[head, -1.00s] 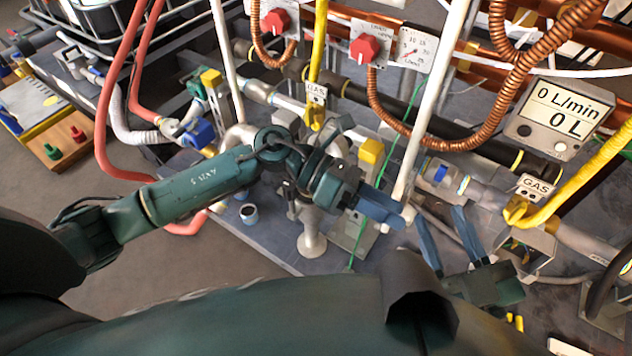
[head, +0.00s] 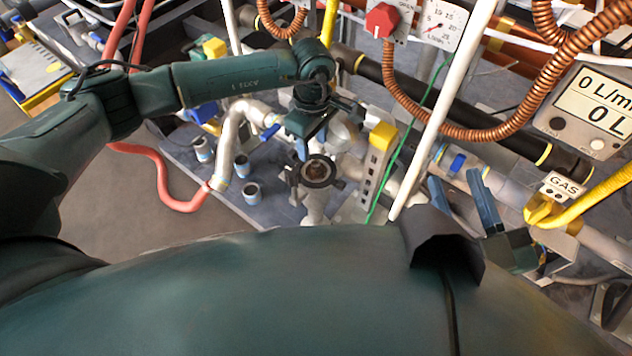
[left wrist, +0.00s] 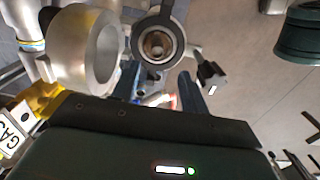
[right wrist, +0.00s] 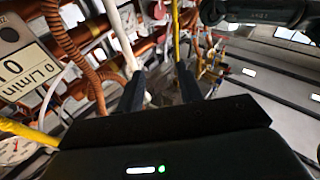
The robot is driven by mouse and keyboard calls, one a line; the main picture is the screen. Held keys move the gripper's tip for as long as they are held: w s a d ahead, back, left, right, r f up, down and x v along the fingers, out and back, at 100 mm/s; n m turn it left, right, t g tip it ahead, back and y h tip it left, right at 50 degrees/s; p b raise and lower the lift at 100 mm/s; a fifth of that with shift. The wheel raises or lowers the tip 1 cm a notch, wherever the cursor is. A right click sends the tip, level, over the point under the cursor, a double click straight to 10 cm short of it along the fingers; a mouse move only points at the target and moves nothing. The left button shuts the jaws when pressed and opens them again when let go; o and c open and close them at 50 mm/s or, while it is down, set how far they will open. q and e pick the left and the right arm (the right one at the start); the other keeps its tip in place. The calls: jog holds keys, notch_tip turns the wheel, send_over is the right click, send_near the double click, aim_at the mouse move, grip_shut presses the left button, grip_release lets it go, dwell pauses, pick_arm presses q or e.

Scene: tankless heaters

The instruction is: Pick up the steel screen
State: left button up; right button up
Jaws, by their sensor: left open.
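A round, black-collared opening (head: 318,170) sits on an upright metal fitting near the middle of the head view. It also shows in the left wrist view (left wrist: 157,22). A small round metallic part (left wrist: 157,46) lies inside it; I cannot tell for sure that this is the steel screen. My left gripper (head: 286,140) is open and empty, just behind and left of the opening in the head view. In the left wrist view its fingers (left wrist: 158,76) point toward the collar, apart from it. My right gripper (head: 456,180) is open and empty, off to the right.
A wide pale metal ring (left wrist: 85,48) stands beside the collar in the left wrist view. Several small cups (head: 242,167) stand on the bench left of the fitting. A white upright pipe (head: 440,110), a yellow-topped block (head: 383,136) and a green wire crowd the right side.

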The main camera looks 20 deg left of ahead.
aim_at(316, 163)
pick_arm(q)
jog(key=shift+f, duration=0.7)
jog(key=shift+w+d+f+b, duration=0.1)
jog(key=shift+d+f+b, duration=0.05)
jog(key=shift+f+b, duration=0.4)
jog(key=shift+w+d+f+b, duration=0.1)
jog(key=shift+f+b, duration=0.25)
jog(key=shift+f, duration=0.35)
notch_tip(316, 163, down, 2)
jog(key=shift+f+b, duration=0.1)
jog(key=shift+b, duration=0.3)
grip_shut()
pick_arm(e)
jog(key=shift+w+r+n+t+y, duration=0.25)
jog(key=shift+r+y, duration=0.1)
jog(key=shift+r, duration=0.1)
jog(key=shift+w+r+n+t+y, duration=0.15)
jog(key=shift+r+n+y, duration=0.1)
jog(key=shift+r+y, duration=0.15)
